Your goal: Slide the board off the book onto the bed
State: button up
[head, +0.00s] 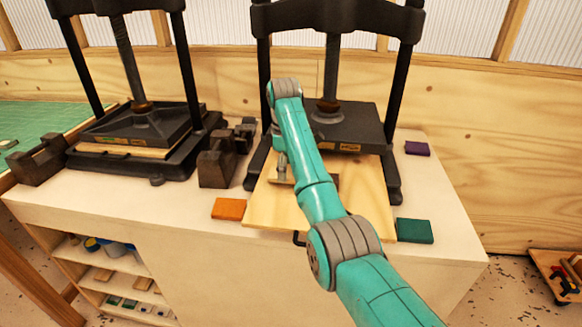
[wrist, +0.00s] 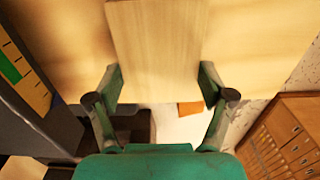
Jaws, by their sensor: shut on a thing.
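The pale wooden board (head: 365,195) lies on the right-hand black press, its back end under the dark platen and its front reaching near the table's front edge. The black bed (head: 394,182) of that press shows beside the board; most of it is covered. I cannot make out the book; the board and platen hide that area. My gripper (head: 285,174) is low over the board's left part, partly hidden by my arm. In the wrist view a pale wooden piece, which I take as the board (wrist: 160,45), runs between the two fingers of my gripper (wrist: 160,85), shut on it.
A second black press (head: 135,125) stands at the left. Dark blocks (head: 218,160) sit between the presses. An orange block (head: 229,208), a green block (head: 414,231) and a purple block (head: 417,148) lie around the right press. The front left of the table (head: 130,205) is clear.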

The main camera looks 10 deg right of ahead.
jog(key=shift+w+a, duration=0.25)
jog(key=shift+a, duration=0.55)
jog(key=o, duration=1.1)
jog(key=shift+c, duration=0.2)
